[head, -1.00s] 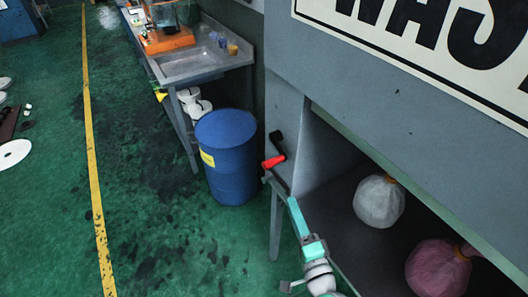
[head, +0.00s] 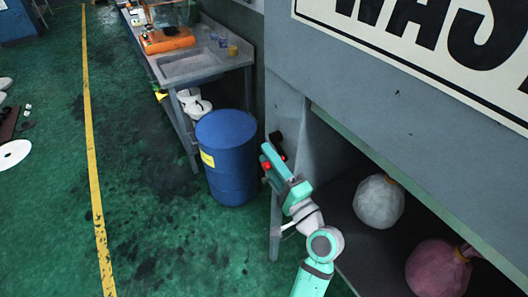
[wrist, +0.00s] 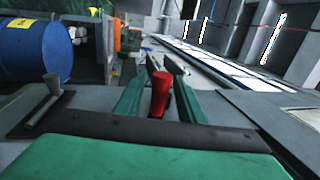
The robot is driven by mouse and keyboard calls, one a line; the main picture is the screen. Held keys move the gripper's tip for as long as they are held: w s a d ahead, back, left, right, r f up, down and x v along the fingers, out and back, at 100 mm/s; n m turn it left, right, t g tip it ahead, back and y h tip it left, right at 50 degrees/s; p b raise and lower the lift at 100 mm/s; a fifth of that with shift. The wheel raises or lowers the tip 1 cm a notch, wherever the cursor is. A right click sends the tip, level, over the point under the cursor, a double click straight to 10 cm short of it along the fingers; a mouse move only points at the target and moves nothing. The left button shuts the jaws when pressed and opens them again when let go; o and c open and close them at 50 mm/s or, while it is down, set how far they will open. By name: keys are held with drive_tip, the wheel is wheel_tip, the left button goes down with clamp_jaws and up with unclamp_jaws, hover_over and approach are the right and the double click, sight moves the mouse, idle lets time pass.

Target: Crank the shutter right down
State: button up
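The crank has a black arm (head: 276,138) and a red handle (head: 266,166), mounted on the side of the grey cabinet; my gripper partly hides it in the head view. The cabinet's grey shutter (head: 340,90) stands above an open gap in which two bags show. My gripper (head: 271,160) is at the crank handle. In the wrist view the red handle (wrist: 159,93) stands upright between my two green fingers (wrist: 160,80), which look apart, with small gaps on both sides of it.
A white bag (head: 378,201) and a pink bag (head: 438,267) lie inside the cabinet. A blue drum (head: 228,160) stands close to the left of the crank. A metal sink bench (head: 195,65) is behind it.

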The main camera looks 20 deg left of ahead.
drive_tip(key=shift+x, duration=1.3)
drive_tip(key=shift+c, duration=0.4)
clamp_jaws()
drive_tip(key=shift+a, duration=0.1)
